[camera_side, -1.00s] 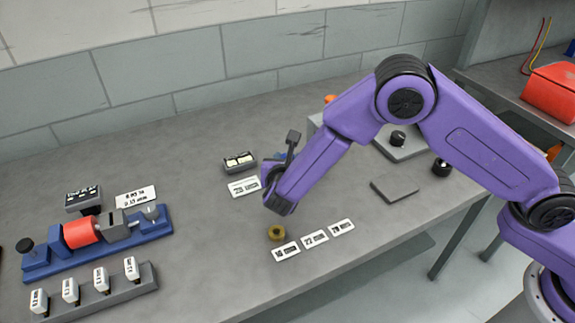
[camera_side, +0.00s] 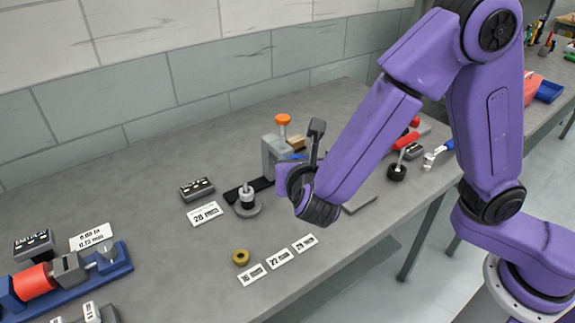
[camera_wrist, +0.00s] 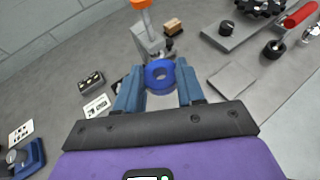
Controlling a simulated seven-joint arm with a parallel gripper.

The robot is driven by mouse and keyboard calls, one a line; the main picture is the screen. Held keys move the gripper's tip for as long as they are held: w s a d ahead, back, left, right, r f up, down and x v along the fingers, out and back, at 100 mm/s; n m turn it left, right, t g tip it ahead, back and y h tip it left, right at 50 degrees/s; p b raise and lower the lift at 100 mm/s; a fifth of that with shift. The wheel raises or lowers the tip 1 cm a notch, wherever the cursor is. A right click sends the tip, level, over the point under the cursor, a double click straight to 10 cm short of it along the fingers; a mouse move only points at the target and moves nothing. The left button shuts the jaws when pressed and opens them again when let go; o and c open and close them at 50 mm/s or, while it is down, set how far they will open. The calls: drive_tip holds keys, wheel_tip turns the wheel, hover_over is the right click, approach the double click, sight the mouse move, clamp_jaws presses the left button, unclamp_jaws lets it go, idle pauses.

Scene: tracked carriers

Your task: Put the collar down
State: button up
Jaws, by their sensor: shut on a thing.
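In the wrist view a blue collar (camera_wrist: 160,87) sits between the two fingertips of my gripper (camera_wrist: 157,82), which is shut on it. The collar's round hole faces the camera, and it looks held above the table. In the side view my gripper (camera_side: 296,182) is right of a round-based post (camera_side: 247,207); its fingers and the held collar are mostly hidden there. A brass-coloured collar (camera_side: 241,257) lies on the table near three white labels (camera_side: 279,258).
A grey clamp with an orange knob (camera_side: 283,120) stands behind my gripper. A dark block (camera_side: 196,188) and a label (camera_side: 205,213) are to the left. A blue fixture with a red cylinder (camera_side: 34,283) is at far left. Bare table lies around the brass-coloured collar.

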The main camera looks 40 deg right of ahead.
drive_tip(key=w+d+r+n+y, duration=0.1)
drive_tip(key=d, duration=0.9)
drive_tip(key=w+d+r+n+t+y, duration=0.1)
drive_tip(key=w+d, duration=0.1)
drive_tip(key=d, duration=0.8)
drive_tip(key=shift+d+r+n+y, duration=0.3)
drive_tip(key=shift+d+r+y, duration=0.1)
